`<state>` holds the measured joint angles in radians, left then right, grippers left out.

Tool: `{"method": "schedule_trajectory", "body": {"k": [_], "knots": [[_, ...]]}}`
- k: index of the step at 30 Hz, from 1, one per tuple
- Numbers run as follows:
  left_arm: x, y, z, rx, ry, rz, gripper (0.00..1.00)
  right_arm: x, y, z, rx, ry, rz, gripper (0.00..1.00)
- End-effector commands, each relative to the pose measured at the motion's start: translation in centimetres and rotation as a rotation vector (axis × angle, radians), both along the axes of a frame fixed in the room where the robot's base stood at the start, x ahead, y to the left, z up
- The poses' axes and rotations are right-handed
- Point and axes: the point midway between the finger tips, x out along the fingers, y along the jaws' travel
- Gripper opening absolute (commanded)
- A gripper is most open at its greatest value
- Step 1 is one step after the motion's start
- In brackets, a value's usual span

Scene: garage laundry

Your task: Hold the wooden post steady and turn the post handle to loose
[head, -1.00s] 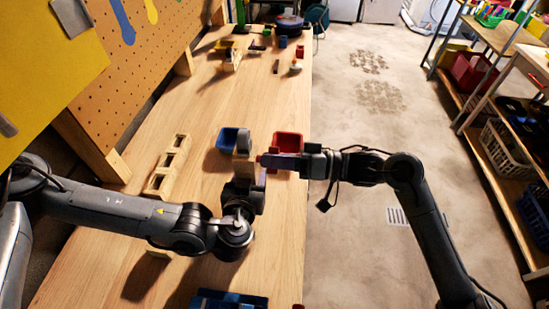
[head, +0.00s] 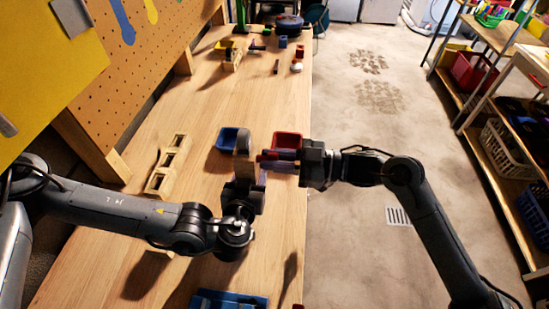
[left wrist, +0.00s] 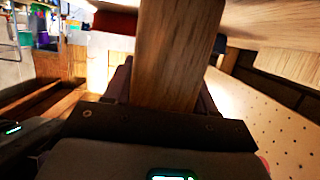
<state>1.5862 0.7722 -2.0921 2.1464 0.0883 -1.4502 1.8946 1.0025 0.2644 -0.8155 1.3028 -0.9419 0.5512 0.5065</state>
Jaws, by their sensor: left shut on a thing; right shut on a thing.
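The wooden post (head: 242,168) stands on the bench with a grey rounded part (head: 245,142) at its top. My left gripper (head: 243,186) is shut on the post from the near side. In the left wrist view the post (left wrist: 172,60) rises between the dark fingers. The post handle (head: 265,155), a small red piece, shows at the post's right side. My right gripper (head: 278,160) comes in from the right and is shut on the handle. Its fingers hide most of the handle, so its exact angle is hard to tell.
A blue bin (head: 226,139) and a red bin (head: 290,137) stand just behind the post. A pale wooden block with openings (head: 167,166) lies to the left. A blue object (head: 228,300) is at the near edge. The middle of the bench beyond is clear.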

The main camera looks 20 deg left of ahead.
Motion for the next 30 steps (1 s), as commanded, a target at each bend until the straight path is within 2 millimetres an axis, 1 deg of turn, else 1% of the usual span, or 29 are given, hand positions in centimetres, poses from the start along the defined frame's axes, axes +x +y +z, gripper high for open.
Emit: {"method": "schedule_trajectory", "body": {"k": [30], "knots": [[0.01,0.06,-0.02,0.001,0.000,0.002,0.14,0.05,-0.09,-0.03,0.132,-0.953,-0.002,0.00]]}}
